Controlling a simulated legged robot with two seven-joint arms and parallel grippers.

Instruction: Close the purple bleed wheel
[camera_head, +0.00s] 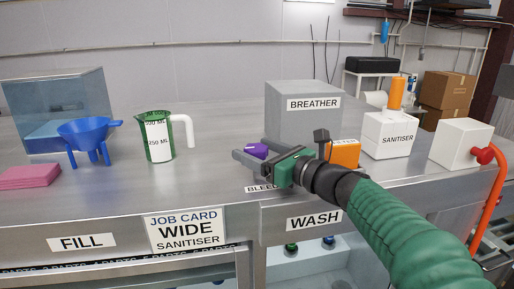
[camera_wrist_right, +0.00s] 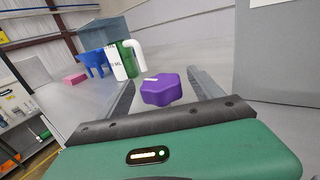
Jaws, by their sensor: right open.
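The purple bleed wheel (camera_head: 257,150) is a small lobed knob on the steel bench, in front of the grey breather box. In the right wrist view the wheel (camera_wrist_right: 161,89) lies between the two open fingers, with a gap to each side and a white mark on its top left. My right gripper (camera_head: 250,155) is open around the wheel, reaching in from the right. In the right wrist view my gripper (camera_wrist_right: 160,92) shows both fingers apart. The wheel's base is partly hidden by the gripper. My left gripper is not in view.
The grey breather box (camera_head: 303,118) stands close behind. An orange box (camera_head: 345,153) and the white sanitiser box (camera_head: 390,136) stand to the right. A green jug (camera_head: 156,137), blue funnel (camera_head: 88,138) and pink cloth stack (camera_head: 30,175) are left. The wash basin lies below the front edge.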

